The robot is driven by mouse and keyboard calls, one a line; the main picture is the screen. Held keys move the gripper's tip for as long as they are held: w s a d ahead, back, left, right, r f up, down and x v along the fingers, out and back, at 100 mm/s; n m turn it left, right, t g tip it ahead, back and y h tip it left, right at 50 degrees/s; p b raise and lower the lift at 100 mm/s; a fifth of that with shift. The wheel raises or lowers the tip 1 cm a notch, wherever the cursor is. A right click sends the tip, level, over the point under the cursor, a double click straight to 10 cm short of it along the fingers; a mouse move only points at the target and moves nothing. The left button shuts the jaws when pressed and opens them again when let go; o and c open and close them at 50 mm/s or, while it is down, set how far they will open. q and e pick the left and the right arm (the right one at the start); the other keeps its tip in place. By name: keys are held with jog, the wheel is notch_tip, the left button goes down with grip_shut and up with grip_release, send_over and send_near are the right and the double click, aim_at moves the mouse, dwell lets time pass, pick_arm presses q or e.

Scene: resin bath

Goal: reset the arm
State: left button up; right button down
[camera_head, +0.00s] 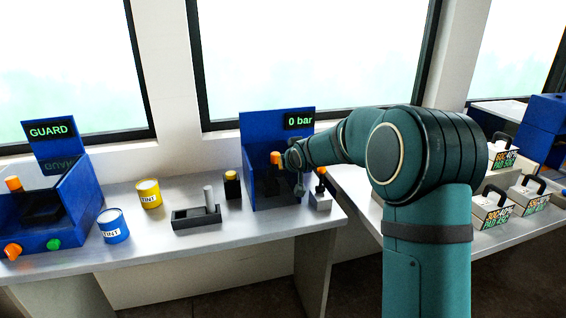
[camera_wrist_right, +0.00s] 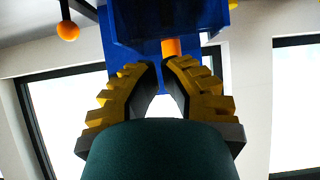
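My right arm comes in from the lower right of the head view. It reaches toward the blue machine (camera_head: 256,127) with the "0 bar" display. My right gripper (camera_head: 290,161) is small and dark there, close to the machine's orange handle (camera_head: 276,157). In the right wrist view, the two yellow-ribbed fingers of my right gripper (camera_wrist_right: 160,66) lean toward each other with a narrow gap at the tips. The orange handle (camera_wrist_right: 171,47) shows just beyond the tips; contact cannot be told. My left gripper is in neither view.
An orange-knobbed lever box (camera_head: 320,197) stands right of the machine. On the grey bench (camera_head: 150,250) are a black tray (camera_head: 197,217), a yellow tin (camera_head: 149,193), a blue tin (camera_head: 112,225) and a blue GUARD unit (camera_head: 50,200). Handled weights (camera_head: 491,208) stand on the right table.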

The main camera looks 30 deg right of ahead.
jog(key=s+a+f+g+y, duration=0.1)
jog(key=s+a+f, duration=0.2)
jog(key=a+f, duration=0.35)
jog(key=s+a+f+n+g+y, duration=0.1)
jog(key=s+a+f+g+y, duration=0.2)
jog(key=f, duration=0.6)
jog(key=s+a+f, duration=0.3)
jog(key=a+f, duration=0.3)
jog(key=f, duration=0.2)
jog(key=s+a+f+g+y, duration=0.1)
jog(key=s+a+f, duration=0.3)
jog(key=s, duration=0.4)
jog(key=s+a+f+g, duration=0.2)
jog(key=s+a+f, duration=0.2)
jog(key=s, duration=0.4)
jog(key=s+a+f+g+y, duration=0.1)
jog(key=s+a+f+g, duration=0.1)
jog(key=s+a+f, duration=0.2)
jog(key=s+a, duration=0.2)
jog(key=s, duration=0.2)
jog(key=shift+a+f+y, duration=0.25)
jog(key=shift+f+y, duration=0.05)
jog(key=shift+f, duration=0.05)
